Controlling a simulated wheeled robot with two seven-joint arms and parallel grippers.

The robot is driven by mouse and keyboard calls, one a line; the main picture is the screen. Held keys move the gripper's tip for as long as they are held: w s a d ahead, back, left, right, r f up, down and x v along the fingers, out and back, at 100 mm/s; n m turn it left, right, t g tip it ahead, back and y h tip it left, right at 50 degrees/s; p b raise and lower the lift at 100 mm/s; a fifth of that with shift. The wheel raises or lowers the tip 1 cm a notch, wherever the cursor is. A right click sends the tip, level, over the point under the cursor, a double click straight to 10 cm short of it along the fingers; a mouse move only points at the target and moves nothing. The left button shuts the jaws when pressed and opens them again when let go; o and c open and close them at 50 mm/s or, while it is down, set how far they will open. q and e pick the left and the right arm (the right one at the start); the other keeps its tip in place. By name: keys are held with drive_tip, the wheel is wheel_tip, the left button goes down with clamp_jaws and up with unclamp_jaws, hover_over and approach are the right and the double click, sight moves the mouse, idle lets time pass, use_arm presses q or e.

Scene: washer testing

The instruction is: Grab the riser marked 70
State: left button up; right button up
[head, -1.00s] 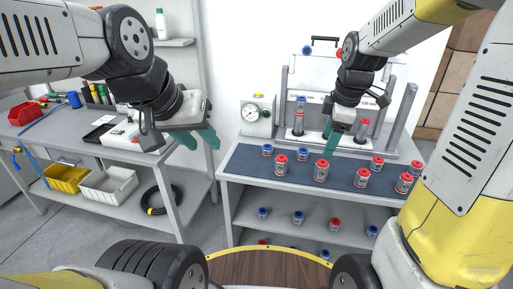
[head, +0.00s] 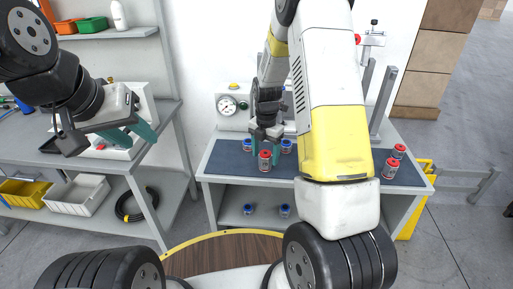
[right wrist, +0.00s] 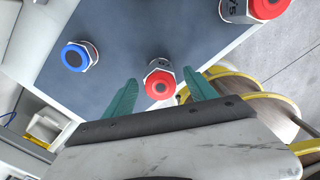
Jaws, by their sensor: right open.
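A red-capped riser (head: 265,161) stands upright on the dark blue mat of the test bench. It also shows in the right wrist view (right wrist: 160,82), between the fingertips. My right gripper (head: 265,137) is open just above and around it, with a finger on either side. I cannot read a marking on this riser, so I cannot tell which one is marked 70. Another red-capped riser (right wrist: 262,8) at the top right of the wrist view has a partly visible mark, perhaps 75. My left gripper (head: 130,135) is open and empty over the left table.
Blue-capped risers (head: 286,146) stand close by, one at the left in the wrist view (right wrist: 78,56). Two red-capped risers (head: 390,169) stand near the bench's right end. A pressure gauge (head: 228,105) is behind. My right arm hides the bench's middle.

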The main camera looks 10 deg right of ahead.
wheel_tip(320, 180, down, 2)
drive_tip(key=shift+c, duration=0.3)
clamp_jaws()
drive_tip(key=shift+r, duration=0.1)
